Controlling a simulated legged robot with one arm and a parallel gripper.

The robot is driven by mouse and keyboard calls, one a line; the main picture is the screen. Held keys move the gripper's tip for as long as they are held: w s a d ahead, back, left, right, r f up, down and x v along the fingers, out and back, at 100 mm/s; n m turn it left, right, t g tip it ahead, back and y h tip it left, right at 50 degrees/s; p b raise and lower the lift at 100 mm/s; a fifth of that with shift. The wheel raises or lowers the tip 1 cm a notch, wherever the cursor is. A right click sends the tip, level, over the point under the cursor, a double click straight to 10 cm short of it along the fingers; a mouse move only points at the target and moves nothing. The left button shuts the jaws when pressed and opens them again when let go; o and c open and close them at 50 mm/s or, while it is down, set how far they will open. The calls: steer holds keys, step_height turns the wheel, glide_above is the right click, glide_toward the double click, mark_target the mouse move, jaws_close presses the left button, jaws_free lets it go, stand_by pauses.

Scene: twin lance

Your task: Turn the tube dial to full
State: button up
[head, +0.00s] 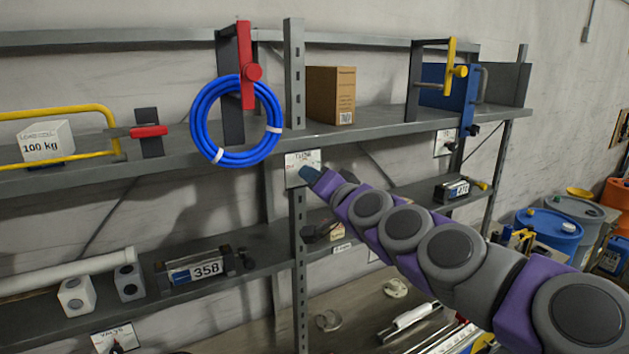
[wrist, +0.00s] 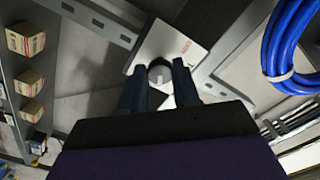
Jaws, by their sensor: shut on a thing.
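The tube dial's white plate (head: 296,158) is fixed to the shelf post in the middle of the head view. My gripper (head: 311,174) reaches it from the lower right and covers most of the knob. In the wrist view the plate (wrist: 172,40) fills the top centre. The round grey dial knob (wrist: 160,73) sits between the two dark fingers of my gripper (wrist: 159,82), which is shut on it. The knob's pointer and the scale marks are too hidden or small to read.
A coiled blue hose (head: 194,118) hangs just left of and above the plate. A cardboard box (head: 331,95) stands on the shelf above. A valve plate (head: 103,341) is at lower left, and a numbered 358 unit (head: 195,272) sits on the lower shelf.

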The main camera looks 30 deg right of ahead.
steer(key=shift+a+f, duration=0.1)
steer(key=shift+f, duration=0.1)
steer(key=o, duration=1.1)
steer(key=shift+r, duration=0.1)
steer(key=shift+c, duration=0.2)
steer(key=s+d+b, duration=0.1)
steer(key=s+b, duration=0.2)
steer(key=s, duration=1.4)
steer(key=shift+s+b, duration=0.15)
steer(key=shift+b, duration=0.15)
